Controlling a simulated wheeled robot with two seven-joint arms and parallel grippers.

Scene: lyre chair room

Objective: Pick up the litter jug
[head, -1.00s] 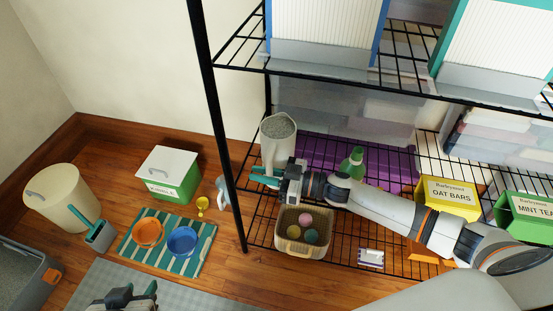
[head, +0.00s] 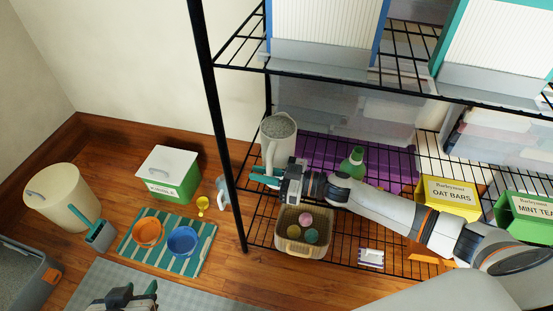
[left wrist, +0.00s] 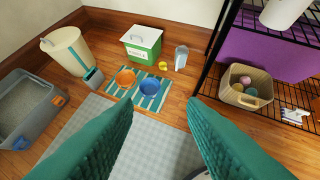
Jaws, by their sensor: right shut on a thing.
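The jug looks upright or slightly tilted. Only its lower part shows at the top of the left wrist view (left wrist: 283,12). My left gripper (head: 140,298) is low over the floor mat, its teal fingers wide apart and empty in the left wrist view (left wrist: 160,103).
A green spray bottle (head: 352,164) and purple bin (head: 320,152) are behind. The upper shelf (head: 330,82) hangs above. The floor holds a kibble box (head: 168,174), bowls on a striped mat (head: 205,235) and a bin (head: 58,197).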

